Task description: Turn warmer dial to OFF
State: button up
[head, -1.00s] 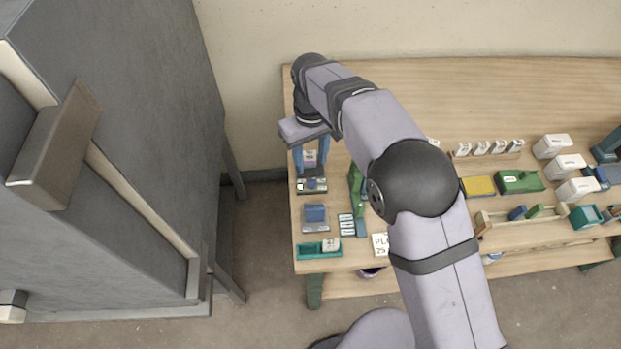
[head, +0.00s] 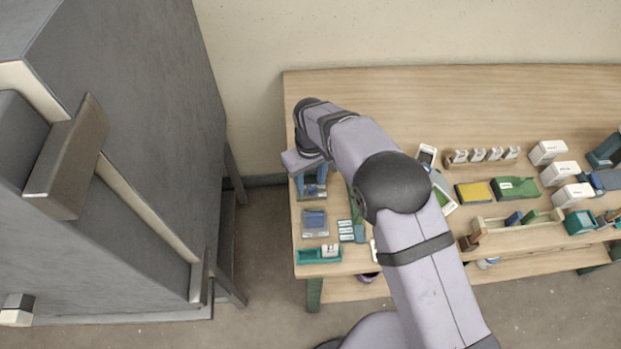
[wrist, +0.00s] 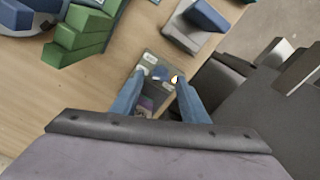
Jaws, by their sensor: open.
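The warmer (head: 315,190) is a small grey box near the left edge of the wooden table. In the wrist view its top panel (wrist: 150,62) shows pale markings and a small yellow-orange spot near the right fingertip. My gripper (head: 311,182) points down over the warmer with its two blue fingers apart. In the wrist view my gripper (wrist: 160,78) has its fingertips at either side of the panel's middle. A dark bluish patch there may be the dial, but its setting is too small to read. I cannot tell whether the fingers touch it.
A grey pad with a blue block (head: 315,222) lies in front of the warmer, and a teal tray (head: 319,254) at the table's front left. Green stepped blocks (wrist: 80,35) stand to one side. A large grey cabinet (head: 130,130) stands left, across a gap. The table's back is clear.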

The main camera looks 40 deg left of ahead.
grip_shut()
jog(key=shift+m, duration=0.3)
jog(key=m+b, duration=0.1)
jog(key=m, duration=0.3)
jog(key=shift+w+b, duration=0.1)
jog(key=shift+b, duration=0.25)
jog(key=m, duration=0.5)
jog(key=shift+w+d+b, duration=0.1)
jog(key=shift+b, duration=0.25)
jog(key=shift+m, duration=0.3)
grip_release()
